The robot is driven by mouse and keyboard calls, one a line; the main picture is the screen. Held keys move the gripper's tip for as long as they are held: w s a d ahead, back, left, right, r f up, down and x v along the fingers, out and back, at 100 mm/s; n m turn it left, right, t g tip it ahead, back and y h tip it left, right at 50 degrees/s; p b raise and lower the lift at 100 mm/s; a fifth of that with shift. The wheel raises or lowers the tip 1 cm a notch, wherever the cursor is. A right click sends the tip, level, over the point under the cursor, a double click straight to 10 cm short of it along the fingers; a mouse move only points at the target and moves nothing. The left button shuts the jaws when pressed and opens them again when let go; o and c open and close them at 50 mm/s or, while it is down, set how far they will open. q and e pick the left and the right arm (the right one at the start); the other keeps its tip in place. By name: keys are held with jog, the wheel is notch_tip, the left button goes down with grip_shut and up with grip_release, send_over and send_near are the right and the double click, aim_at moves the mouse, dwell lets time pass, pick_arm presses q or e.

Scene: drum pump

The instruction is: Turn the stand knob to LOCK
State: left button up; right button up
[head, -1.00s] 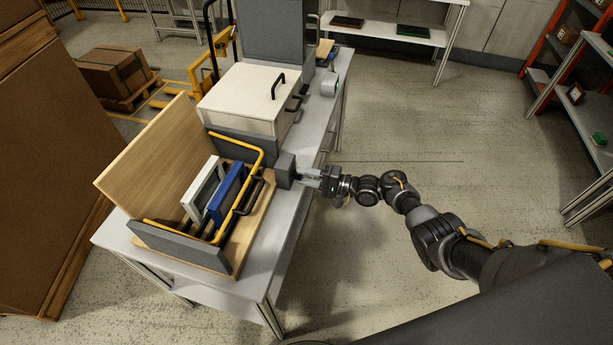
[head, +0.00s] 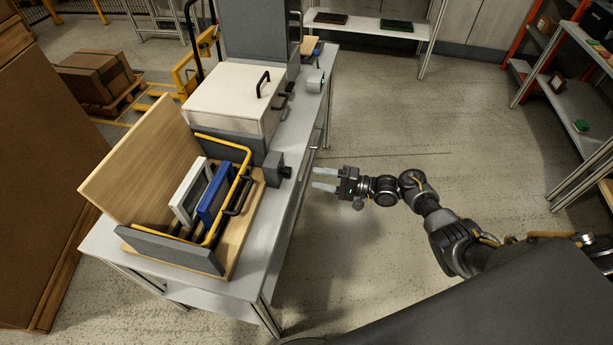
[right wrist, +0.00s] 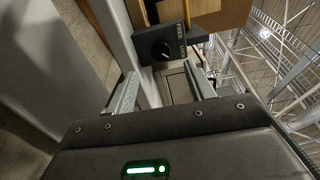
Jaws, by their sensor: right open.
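The stand knob (right wrist: 161,49) is a round black knob with a small white mark, on a dark box (right wrist: 170,42) with white lettering beside it. In the head view the knob (head: 286,171) faces right from the box on the stand's right side. My right gripper (head: 318,179) is open and empty, a short way right of the knob and apart from it. In the right wrist view the knob shows beyond the open fingers (right wrist: 160,68). My left gripper is not in view.
The wooden stand (head: 140,165) with a yellow rail holds a white frame (head: 188,192) and a blue frame (head: 216,192) on a grey table (head: 262,262). A white-lidded box (head: 232,92) stands behind. The floor to the right of the table is clear.

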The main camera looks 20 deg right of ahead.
jog(key=shift+v, duration=1.2)
